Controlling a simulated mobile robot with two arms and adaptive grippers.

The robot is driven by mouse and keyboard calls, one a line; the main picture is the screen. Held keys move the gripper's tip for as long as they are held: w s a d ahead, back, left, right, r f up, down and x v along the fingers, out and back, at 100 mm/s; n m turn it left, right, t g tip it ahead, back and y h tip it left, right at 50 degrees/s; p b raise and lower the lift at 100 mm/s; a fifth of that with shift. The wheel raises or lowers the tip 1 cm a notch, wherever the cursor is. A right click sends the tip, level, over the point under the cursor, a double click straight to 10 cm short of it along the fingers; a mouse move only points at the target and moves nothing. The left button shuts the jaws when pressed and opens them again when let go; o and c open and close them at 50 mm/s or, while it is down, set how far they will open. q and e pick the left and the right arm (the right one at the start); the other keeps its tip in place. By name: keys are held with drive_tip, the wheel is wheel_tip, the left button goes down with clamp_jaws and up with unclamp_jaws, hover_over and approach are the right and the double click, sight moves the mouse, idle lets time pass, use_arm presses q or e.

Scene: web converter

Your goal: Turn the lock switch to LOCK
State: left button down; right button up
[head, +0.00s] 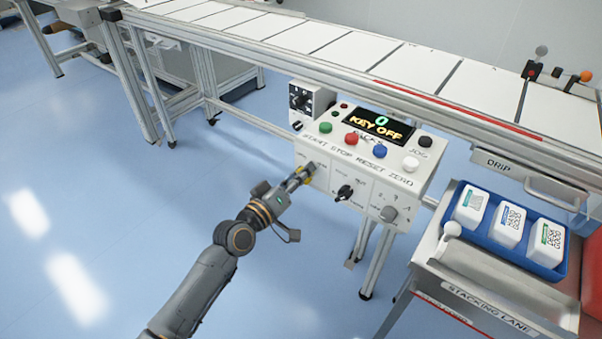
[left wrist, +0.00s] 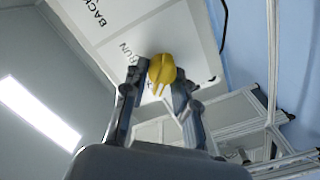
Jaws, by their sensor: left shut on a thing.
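A white control box (head: 322,149) carries a display reading 0 and KEY OFF. My left gripper (head: 304,174) is at the left part of its sloped lower face. In the left wrist view, the left gripper (left wrist: 159,84) is shut on a yellow knob (left wrist: 161,70), with one finger on each side. The words BACK and RUN show on the panel beside the knob; I cannot read a LOCK mark. The same lower face has a black knob (head: 345,192) and a grey knob (head: 388,213). My right gripper is not in view.
A small dial box (head: 312,97) stands at the control box's upper left. A conveyor table (head: 310,36) runs behind. At the right, a blue tray (head: 478,239) with white packs stands on a cart labelled STACKING LANE. The blue floor at left is clear.

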use_arm(q)
drive_tip(key=c, duration=1)
unclamp_jaws()
drive_tip(key=shift+c, duration=0.2)
drive_tip(key=v, duration=1.2)
